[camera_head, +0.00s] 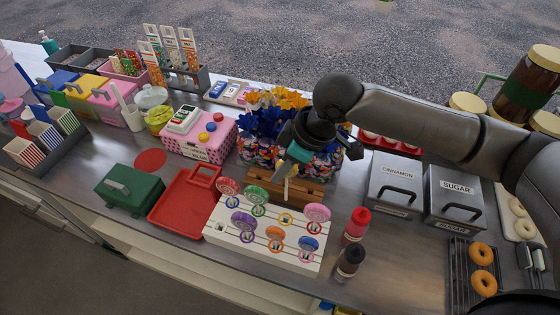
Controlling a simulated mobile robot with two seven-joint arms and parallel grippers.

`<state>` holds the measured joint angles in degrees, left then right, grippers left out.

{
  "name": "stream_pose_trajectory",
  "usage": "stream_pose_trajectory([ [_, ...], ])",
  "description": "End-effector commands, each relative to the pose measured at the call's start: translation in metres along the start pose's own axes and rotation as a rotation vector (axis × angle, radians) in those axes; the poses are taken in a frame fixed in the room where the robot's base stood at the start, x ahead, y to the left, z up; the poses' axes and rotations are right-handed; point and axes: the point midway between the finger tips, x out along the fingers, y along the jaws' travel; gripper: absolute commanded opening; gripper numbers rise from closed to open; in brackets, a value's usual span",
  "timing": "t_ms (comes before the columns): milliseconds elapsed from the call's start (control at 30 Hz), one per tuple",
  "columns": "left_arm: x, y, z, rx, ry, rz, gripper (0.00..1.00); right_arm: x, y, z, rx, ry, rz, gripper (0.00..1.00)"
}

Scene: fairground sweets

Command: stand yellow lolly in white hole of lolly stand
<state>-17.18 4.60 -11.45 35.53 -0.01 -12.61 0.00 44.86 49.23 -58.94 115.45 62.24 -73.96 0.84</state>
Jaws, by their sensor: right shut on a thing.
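The white lolly stand (258,254) lies at the middle front of the counter, with coloured rings around its holes. A yellow-ringed hole (285,219) shows empty; I cannot clearly make out a white-ringed hole. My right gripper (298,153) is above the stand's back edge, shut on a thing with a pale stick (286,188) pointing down. This appears to be the yellow lolly; its head is hidden. My left gripper is out of view.
Grey cinnamon and sugar bins are farther right.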

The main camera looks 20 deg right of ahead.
Motion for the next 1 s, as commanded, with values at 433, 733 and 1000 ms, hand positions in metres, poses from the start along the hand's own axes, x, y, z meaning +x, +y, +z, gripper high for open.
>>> stream_pose_trajectory([
  [433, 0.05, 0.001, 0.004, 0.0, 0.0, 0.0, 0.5, 0.068, 0.0, 0.035, -0.001, 0.0, 0.001, 0.0],
  [733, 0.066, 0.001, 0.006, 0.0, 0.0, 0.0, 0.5, 0.064, 0.006, 0.032, 0.102, 0.004, 0.048, 0.0],
  [1000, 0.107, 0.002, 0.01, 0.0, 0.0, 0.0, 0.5, 0.041, 0.023, 0.03, 0.467, 0.007, 0.204, 0.0],
])
